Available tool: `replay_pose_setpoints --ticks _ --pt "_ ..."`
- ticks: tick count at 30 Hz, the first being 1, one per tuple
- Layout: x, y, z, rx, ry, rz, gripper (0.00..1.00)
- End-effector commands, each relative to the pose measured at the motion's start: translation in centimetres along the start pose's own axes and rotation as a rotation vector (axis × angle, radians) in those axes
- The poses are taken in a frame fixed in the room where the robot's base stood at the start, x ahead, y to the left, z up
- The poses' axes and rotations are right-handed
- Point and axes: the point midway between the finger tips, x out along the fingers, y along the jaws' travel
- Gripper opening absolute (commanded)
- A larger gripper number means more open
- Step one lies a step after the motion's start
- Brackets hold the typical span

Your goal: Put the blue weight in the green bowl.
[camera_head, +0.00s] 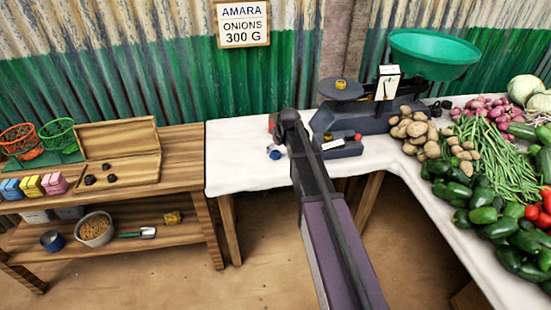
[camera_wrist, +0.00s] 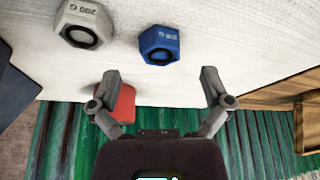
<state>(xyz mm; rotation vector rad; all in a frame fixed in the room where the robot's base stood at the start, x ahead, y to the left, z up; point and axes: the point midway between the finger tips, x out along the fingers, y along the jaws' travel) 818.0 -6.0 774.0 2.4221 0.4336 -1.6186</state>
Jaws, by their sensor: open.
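The blue weight (camera_head: 274,153) stands on the white cloth of the table, just left of my arm. In the wrist view the blue weight (camera_wrist: 159,45) lies beyond the fingertips, roughly centred between them and apart from both. My gripper (camera_wrist: 160,76) is open and empty above the cloth; in the head view my arm mostly hides it. The green bowl (camera_head: 432,52) sits on top of the dark scale (camera_head: 372,115) at the back right. Its inside looks empty from here.
A grey weight (camera_wrist: 86,22) stands left of the blue one, and a red weight (camera_wrist: 124,102) is by the left finger. A dark tray (camera_head: 338,147) lies right of my arm. Potatoes (camera_head: 412,130) and vegetables crowd the right side. A wooden shelf (camera_head: 180,150) stands left.

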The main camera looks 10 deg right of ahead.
Motion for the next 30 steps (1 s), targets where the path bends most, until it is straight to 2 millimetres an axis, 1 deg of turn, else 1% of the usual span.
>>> replay_pose_setpoints --ticks 1,6,10,14,30 --pt "0.8 0.0 0.1 0.000 0.000 0.000 0.99" --pt "2.1 -0.1 0.1 0.000 0.000 0.000 0.99" --pt "2.8 -0.1 0.1 0.000 0.000 0.000 0.99" --pt "3.1 -0.1 0.1 0.000 0.000 0.000 0.99" --pt "3.0 -0.1 0.0 0.000 0.000 0.000 0.99"
